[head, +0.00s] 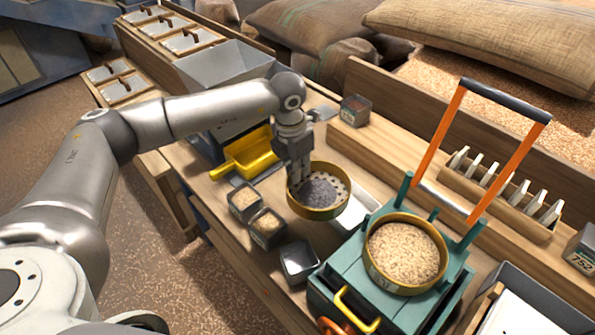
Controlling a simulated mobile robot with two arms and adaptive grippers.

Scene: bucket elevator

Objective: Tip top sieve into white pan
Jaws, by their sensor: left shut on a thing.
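My left gripper (298,182) reaches down at the middle of the view and is shut on the rim of a round brass-coloured sieve (327,212). The sieve has a perforated bottom, and dark grey bits lie in it toward the near left side. It looks close to level. A white pan (366,209) shows just to the right of the sieve, partly hidden behind it; whether the sieve overlaps it in height cannot be told. A second round sieve (378,273) full of pale grain sits on the teal machine (335,284). My right gripper is not in view.
A yellow scoop (243,156) lies left of the held sieve. Two small grain boxes (268,228) and an empty dark box (298,262) stand nearby. An orange-sided handle frame (491,162) rises above the machine. A slotted wooden rack (497,200) stands at the right.

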